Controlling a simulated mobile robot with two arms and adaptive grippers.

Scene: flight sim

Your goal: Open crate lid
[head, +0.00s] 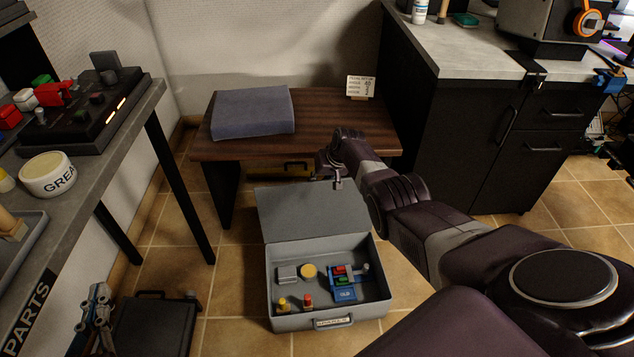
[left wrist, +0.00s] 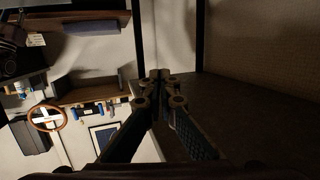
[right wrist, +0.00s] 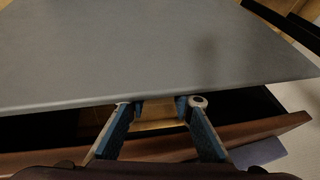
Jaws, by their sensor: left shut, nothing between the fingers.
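The grey crate (head: 268,292) stands on the tiled floor in the head view, holding several small parts. Its lid (head: 308,212) is raised and tilted back, so the inside shows. My right arm reaches in from the right, and its gripper (head: 338,182) is at the lid's upper edge. In the right wrist view a flat grey panel (right wrist: 160,50), which looks like the lid, lies just beyond the parted fingertips (right wrist: 160,107); nothing is clearly gripped. My left gripper (head: 99,292) is low at the left, apart from the crate. Its fingers meet, empty, in the left wrist view (left wrist: 158,76).
A low wooden bench (head: 330,125) with a grey-blue cushion (head: 252,112) stands behind the lid. A workbench (head: 95,140) is at the left and a dark cabinet (head: 450,120) at the right. A black case (head: 155,325) lies beside my left gripper.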

